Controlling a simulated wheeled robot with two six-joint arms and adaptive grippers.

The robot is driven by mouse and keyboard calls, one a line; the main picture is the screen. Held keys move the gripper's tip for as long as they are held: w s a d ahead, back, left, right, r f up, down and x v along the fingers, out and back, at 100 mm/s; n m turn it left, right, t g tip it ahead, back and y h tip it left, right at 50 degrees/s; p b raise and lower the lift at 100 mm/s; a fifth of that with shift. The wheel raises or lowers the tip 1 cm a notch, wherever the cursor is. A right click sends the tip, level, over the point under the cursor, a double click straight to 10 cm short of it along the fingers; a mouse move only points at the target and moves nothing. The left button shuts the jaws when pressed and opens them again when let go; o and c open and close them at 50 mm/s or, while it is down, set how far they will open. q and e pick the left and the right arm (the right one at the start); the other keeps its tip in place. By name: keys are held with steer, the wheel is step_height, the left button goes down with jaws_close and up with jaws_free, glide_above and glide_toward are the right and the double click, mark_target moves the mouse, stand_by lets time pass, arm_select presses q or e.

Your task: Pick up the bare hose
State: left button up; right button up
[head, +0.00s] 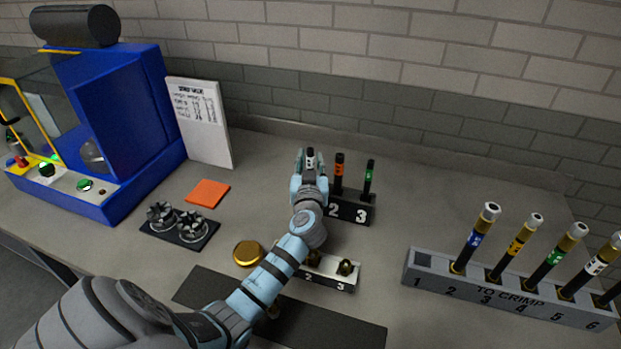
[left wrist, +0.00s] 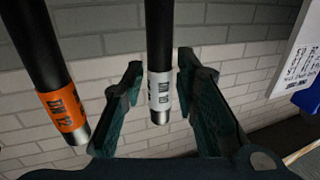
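Three black bare hoses stand upright in the dark numbered rack (head: 350,209): one with a white label (head: 310,155), one with an orange label (head: 339,165), one with a green label (head: 369,178). My left gripper (head: 310,173) is at the white-labelled hose. The left wrist view shows its fingers (left wrist: 160,68) open, one on each side of the white-labelled hose (left wrist: 159,90), with gaps visible. The orange-labelled hose (left wrist: 63,105) is beside the fingers, outside them. The rack's left slot is hidden by the gripper. My right gripper is not in view.
The "TO CRIMP" rack (head: 510,293) with several fitted hoses stands at the right. A small numbered holder (head: 330,282) and a gold disc (head: 248,253) lie nearer. The blue machine (head: 120,130), white sheet (head: 203,125) and black die tray (head: 180,228) are at the left.

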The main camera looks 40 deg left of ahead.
arm_select(q)
jaws_close()
steer(key=shift+r, duration=0.1)
